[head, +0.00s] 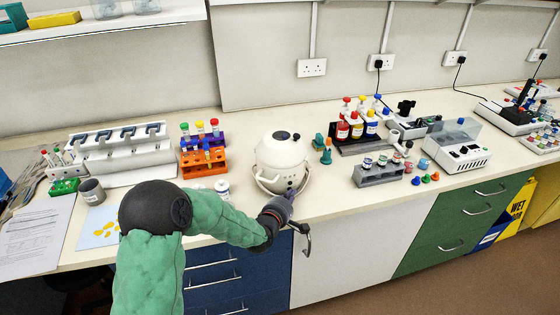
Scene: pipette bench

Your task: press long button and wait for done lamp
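A cream rounded device (281,155) stands near the bench's front edge, with a dark round patch on top and a curved handle low at its front. Small dark marks show low on its front; I cannot tell which is the long button or the done lamp. My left gripper (290,197) is at the lower front of the device, its tips close to those marks. Contact cannot be told, and its finger opening is too small and partly hidden to read. My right gripper is not in view.
A grey vial rack (379,175) and red, yellow and blue-capped bottles stand further right. Bare bench (330,195) lies right of the gripper.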

